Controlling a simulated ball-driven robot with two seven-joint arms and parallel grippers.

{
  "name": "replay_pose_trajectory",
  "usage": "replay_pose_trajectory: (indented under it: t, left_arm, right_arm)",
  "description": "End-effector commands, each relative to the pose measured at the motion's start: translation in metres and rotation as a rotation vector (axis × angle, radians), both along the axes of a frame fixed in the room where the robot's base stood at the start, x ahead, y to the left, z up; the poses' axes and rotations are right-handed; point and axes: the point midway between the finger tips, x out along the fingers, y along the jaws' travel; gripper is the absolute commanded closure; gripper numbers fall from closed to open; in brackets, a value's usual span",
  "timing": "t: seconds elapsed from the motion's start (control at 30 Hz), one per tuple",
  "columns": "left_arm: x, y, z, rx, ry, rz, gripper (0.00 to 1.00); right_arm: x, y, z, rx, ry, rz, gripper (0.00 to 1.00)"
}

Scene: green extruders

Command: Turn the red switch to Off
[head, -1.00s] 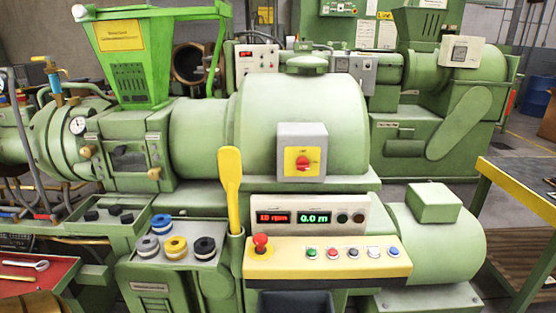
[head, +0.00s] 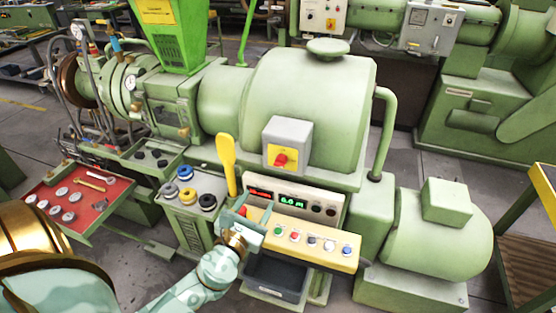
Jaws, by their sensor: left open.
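The red switch (head: 281,159) is a red rotary knob on a yellow plate, on the front of a grey box (head: 287,132) fixed to the green extruder housing. The angle of its handle is too small to read surely. My left gripper (head: 246,222) is open, in front of the left end of the cream button panel, below and to the left of the switch and apart from it. It partly hides the panel's left end, where a bit of red shows. My right gripper is not in view.
The yellow paddle (head: 226,163) stands upright left of the switch. The button panel (head: 322,250) and display box (head: 291,200) lie below it. A red tray (head: 80,204) with tools is at the left. The space before the switch looks clear.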

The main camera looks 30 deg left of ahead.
Motion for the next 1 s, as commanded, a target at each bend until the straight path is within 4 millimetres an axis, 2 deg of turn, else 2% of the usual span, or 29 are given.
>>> replay_pose_trajectory:
  t: [0.3, 0.5, 0.7, 1.0]
  left_arm:
    - [0.077, 0.014, 0.001, -0.006, -0.002, 0.002, 0.49]
    - [0.120, 0.022, -0.001, -0.008, -0.001, 0.001, 0.49]
    - [0.143, 0.027, -0.002, -0.008, 0.001, 0.001, 0.49]
    - [0.148, 0.027, -0.002, -0.010, 0.002, 0.000, 0.49]
  right_arm:
    - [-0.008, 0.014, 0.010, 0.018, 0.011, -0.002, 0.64]
    - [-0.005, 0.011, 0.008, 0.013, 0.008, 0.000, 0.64]
    - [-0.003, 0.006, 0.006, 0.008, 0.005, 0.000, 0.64]
    - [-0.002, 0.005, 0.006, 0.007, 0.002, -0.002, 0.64]
